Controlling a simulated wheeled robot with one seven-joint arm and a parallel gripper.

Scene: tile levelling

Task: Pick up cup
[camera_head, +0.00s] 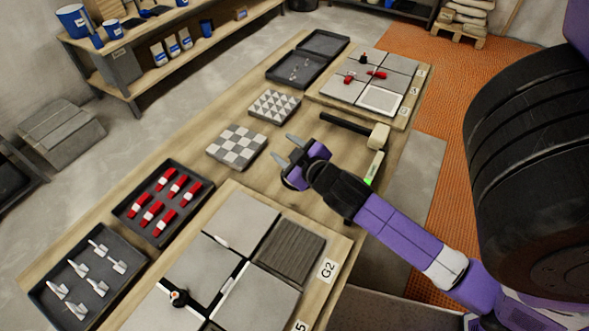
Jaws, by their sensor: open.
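My gripper (284,148) is open and empty over the middle of the wooden workbench (262,181), its fingers pointing to the upper left. A small round black thing with orange and white on it (179,297) sits on the grey tiles of the near board; it may be a suction cup, but it is too small to tell. My gripper is well apart from it. Blue cup-like containers (74,20) stand on the shelf at the back left, far from my gripper.
A mallet (378,136) and a level with a green part (373,168) lie right of my gripper. Patterned tile stacks (237,146) lie to its left. Trays of red wedges (127,212) and white clips (50,293) are at the left. A tile board (408,116) is at the far end.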

